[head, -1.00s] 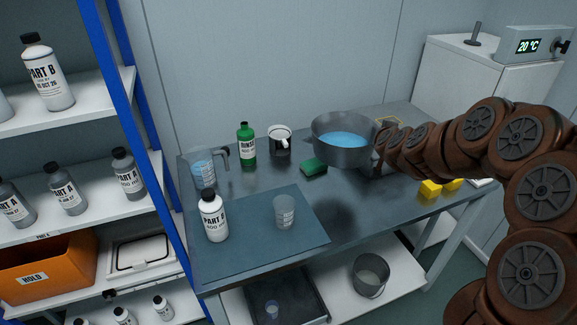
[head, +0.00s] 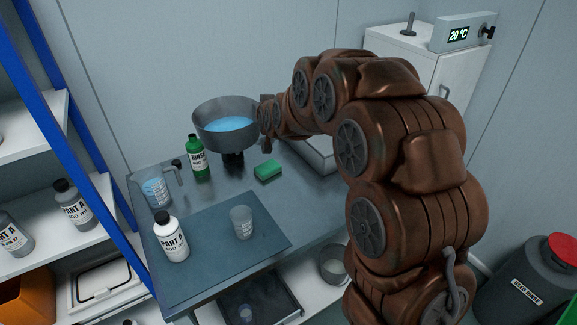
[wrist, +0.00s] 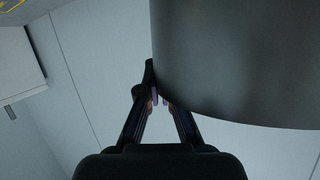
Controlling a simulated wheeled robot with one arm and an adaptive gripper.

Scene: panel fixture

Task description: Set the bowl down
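The grey bowl (head: 205,137) holds blue liquid and is level, raised above the back of the bench. My gripper (head: 263,117) is at the bowl's right side, and its fingers are partly hidden by my arm there. In the wrist view, the fingers of my gripper (wrist: 160,98) close together at the edge of the large grey bowl wall (wrist: 240,65). The exact contact is partly hidden. The bowl hangs in front of a dark mug (head: 232,159) and covers most of it.
The bench (head: 215,187) also holds a green bottle (head: 198,158), a measuring jug (head: 157,190), a green sponge (head: 268,170), a white PART B bottle (head: 171,238) and a clear cup (head: 242,222) on a mat. Bare bench lies between sponge and jug. A shelf rack (head: 75,130) stands left.

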